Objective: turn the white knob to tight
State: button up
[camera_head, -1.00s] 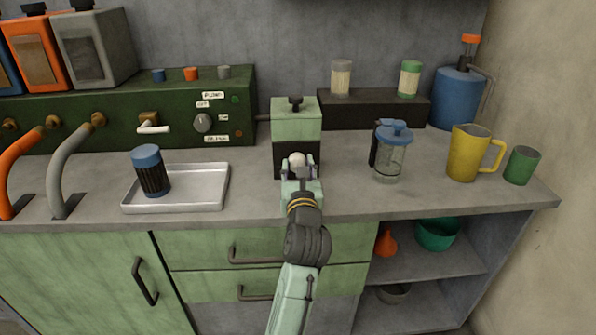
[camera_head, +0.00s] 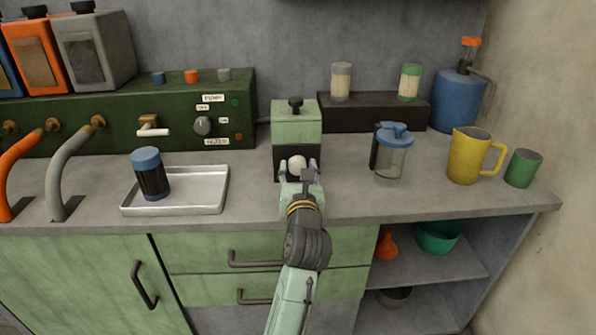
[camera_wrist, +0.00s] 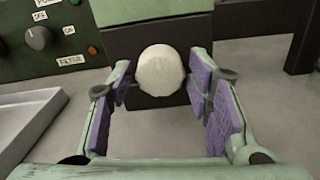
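The white knob (camera_head: 297,163) is on the dark front face of a green-topped box (camera_head: 296,124) on the counter. In the wrist view the knob (camera_wrist: 161,70) is round and faceted, near the top middle. My gripper (camera_head: 297,172) is in front of the box at the knob's height. In the wrist view my gripper (camera_wrist: 163,85) is open, with purple finger pads to the left and right of the knob. Gaps show between the pads and the knob. I see no mark on the knob that tells how tight it is.
A metal tray (camera_head: 212,190) with a blue-capped jar (camera_head: 151,174) is at left. A green panel (camera_head: 70,128) with a grey dial (camera_head: 202,126) stands behind it. A clear blue-lidded jar (camera_head: 393,155) and a yellow mug (camera_head: 467,155) stand at right. Counter beside the box is clear.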

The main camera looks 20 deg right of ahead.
jog(key=shift+o, duration=0.8)
jog(key=v, duration=0.6)
jog(key=shift+v, duration=0.8)
